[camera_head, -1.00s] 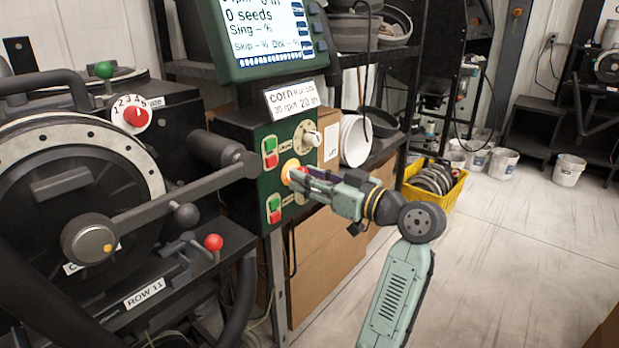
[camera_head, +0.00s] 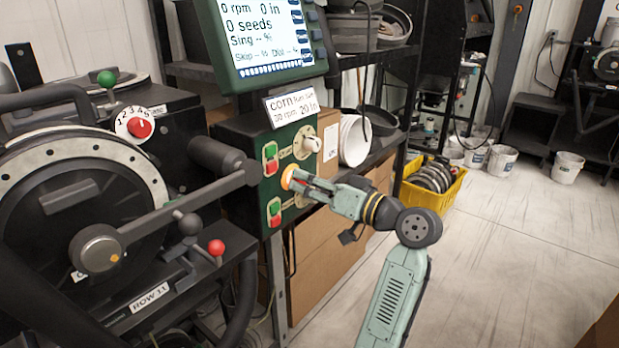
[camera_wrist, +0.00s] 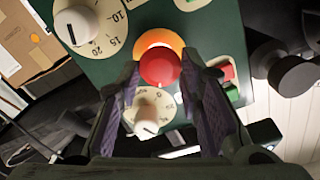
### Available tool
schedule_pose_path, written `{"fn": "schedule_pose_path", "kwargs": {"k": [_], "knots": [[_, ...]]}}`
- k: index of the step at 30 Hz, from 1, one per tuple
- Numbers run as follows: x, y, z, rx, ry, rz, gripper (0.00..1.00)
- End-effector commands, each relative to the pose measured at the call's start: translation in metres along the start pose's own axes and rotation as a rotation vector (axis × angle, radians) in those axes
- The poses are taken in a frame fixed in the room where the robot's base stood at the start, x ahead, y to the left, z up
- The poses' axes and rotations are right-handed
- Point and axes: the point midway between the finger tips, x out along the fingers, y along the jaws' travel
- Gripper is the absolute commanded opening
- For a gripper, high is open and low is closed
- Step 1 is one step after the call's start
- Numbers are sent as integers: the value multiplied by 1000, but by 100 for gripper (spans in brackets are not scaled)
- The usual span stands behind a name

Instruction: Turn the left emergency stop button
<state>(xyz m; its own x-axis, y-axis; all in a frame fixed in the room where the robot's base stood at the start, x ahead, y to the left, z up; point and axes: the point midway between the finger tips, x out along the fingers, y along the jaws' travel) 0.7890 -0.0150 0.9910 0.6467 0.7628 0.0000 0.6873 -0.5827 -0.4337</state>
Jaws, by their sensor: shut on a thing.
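The emergency stop button is a red round cap (camera_wrist: 160,67) on an orange ring (camera_wrist: 158,42), set in a dark green control panel (camera_wrist: 118,70). In the head view its orange ring (camera_head: 289,176) shows at the fingertips, and the cap is mostly hidden. My gripper (camera_head: 300,181) reaches in from the right. In the wrist view the two dark fingers of my gripper (camera_wrist: 162,80) stand on either side of the red cap, shut on it. No second emergency stop button can be made out.
White dial knobs (camera_head: 311,145) and red-green push-button pairs (camera_head: 270,158) sit close around the button. A seed meter with a long dark bar (camera_head: 185,202) stands left. A display (camera_head: 265,45) is above.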

Motion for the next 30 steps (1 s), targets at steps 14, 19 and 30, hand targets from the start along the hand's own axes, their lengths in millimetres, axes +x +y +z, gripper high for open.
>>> {"fn": "schedule_pose_path", "kwargs": {"k": [14,19,30], "knots": [[1,0,0,111,1,-1,5],[2,0,0,111,1,-1,5],[1,0,0,110,1,-1,50]]}}
